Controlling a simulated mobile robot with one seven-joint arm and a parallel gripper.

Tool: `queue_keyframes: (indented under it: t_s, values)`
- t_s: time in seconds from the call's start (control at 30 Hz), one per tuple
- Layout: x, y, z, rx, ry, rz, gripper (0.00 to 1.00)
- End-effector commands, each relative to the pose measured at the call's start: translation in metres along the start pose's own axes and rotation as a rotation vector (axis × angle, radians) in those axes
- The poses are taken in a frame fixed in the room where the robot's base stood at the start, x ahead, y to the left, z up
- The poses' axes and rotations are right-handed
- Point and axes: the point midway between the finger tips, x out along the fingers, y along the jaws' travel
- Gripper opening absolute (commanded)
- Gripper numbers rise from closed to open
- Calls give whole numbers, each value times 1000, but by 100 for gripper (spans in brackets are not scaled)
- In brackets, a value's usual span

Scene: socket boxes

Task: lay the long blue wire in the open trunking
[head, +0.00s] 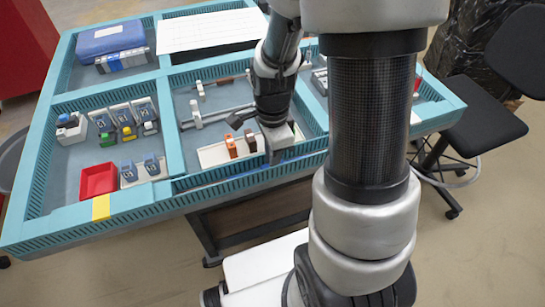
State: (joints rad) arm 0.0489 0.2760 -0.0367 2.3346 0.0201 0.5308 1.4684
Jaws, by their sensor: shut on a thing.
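My gripper (272,155) points down over the front middle compartment, at the right end of a pale plate (210,156). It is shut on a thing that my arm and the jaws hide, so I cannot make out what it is. No long blue wire can be made out here. A long thin grey channel (222,115) with a white block (195,113) near its left end lies behind the plate; I cannot tell whether it is the open trunking. An orange block (231,146) and a brown block (250,141) stand on the plate, left of my gripper.
A teal-walled bench tray (172,130) holds everything. A brown bar (228,80) lies further back. At left are a red bin (98,180), several blue-grey socket boxes (123,117) and a blue case (110,40). A white sheet (205,30) lies at the back. A chair (470,115) stands right.

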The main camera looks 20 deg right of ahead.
Motion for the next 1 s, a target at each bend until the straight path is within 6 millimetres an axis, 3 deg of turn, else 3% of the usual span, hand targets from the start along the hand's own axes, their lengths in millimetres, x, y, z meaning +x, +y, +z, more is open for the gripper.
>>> queue_keyframes:
  t_s: [0.77,0.8,0.87,0.9,1.0]
  values:
    - [0,0,0,1,0,0,0]
    - [0,0,0,1,0,0,18]
    - [0,0,0,1,0,0,28]
    - [0,0,0,1,0,0,33]
    - [0,0,0,1,0,0,33]
